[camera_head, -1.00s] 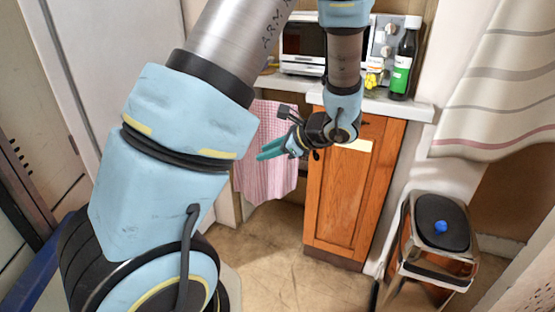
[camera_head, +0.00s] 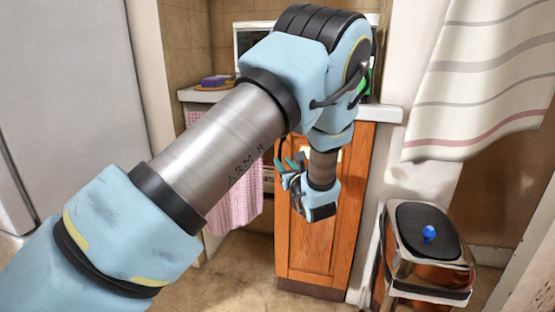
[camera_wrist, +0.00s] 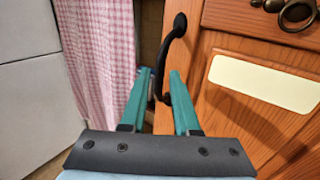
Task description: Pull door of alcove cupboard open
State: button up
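The cupboard door (camera_head: 345,225) is orange wood with a framed panel and looks closed. In the wrist view the door (camera_wrist: 225,115) fills the right side, with a cream label (camera_wrist: 258,82) on it. A black curved handle (camera_wrist: 173,38) stands at its left edge. My gripper (camera_head: 284,166) is at the door's upper left edge. In the wrist view the teal fingers of my gripper (camera_wrist: 160,76) are apart, with the lower part of the handle between them. I cannot tell whether either finger touches it. In the head view the handle is hidden behind my gripper.
A pink checked cloth (camera_head: 233,205) hangs left of the door. A brass ring pull (camera_wrist: 296,12) is above the door. The countertop (camera_head: 385,113) juts over the door.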

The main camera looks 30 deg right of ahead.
jog(key=shift+w+d, duration=0.2)
jog(key=shift+w, duration=0.9)
jog(key=shift+w+d, duration=0.2)
jog(key=shift+w, duration=0.9)
grip_shut()
